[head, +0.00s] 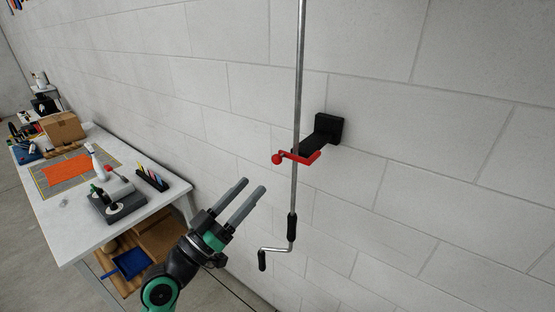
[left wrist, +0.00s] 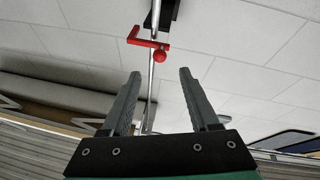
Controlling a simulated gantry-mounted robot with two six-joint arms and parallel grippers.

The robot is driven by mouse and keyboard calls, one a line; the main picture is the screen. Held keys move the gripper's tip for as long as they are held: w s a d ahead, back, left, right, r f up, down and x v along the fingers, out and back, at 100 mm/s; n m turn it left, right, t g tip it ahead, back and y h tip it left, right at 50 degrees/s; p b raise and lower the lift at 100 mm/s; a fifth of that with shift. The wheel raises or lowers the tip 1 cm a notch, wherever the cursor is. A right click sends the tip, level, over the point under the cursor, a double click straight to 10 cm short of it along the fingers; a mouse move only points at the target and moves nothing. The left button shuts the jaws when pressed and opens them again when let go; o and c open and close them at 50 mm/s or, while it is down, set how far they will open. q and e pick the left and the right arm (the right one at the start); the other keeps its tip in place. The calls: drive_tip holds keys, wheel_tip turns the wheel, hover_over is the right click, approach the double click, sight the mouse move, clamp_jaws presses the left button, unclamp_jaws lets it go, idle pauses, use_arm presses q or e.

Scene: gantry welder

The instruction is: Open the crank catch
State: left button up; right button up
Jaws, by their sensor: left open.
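The red catch (head: 302,158) with a round knob sits across the steel crank rod (head: 298,90), on a black wall bracket (head: 329,129). The rod hangs along the wall and ends in a bent crank with black grips (head: 291,227). My left gripper (head: 255,190) is open and empty, left of the rod and below the catch, apart from both. In the left wrist view the red catch (left wrist: 148,41) shows beyond the open fingers (left wrist: 160,75), with the rod running between them in the picture. My right gripper is not in view.
A white table (head: 165,204) stands at the left against the wall, with a grey device (head: 118,204), an orange sheet (head: 68,168) and a cardboard box (head: 62,127). A blue tray (head: 131,263) lies below it. The wall around the catch is clear.

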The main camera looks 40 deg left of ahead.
sight(274, 163)
use_arm(q)
drive_tip(key=p+x, duration=0.1)
drive_tip(key=x, duration=0.9)
drive_tip(key=shift+w+r+p, duration=0.1)
drive_tip(key=shift+w+p, duration=0.1)
drive_tip(key=shift+p, duration=0.15)
drive_tip(key=shift+c, duration=0.2)
clamp_jaws()
drive_tip(key=shift+d, duration=0.15)
idle(0.4)
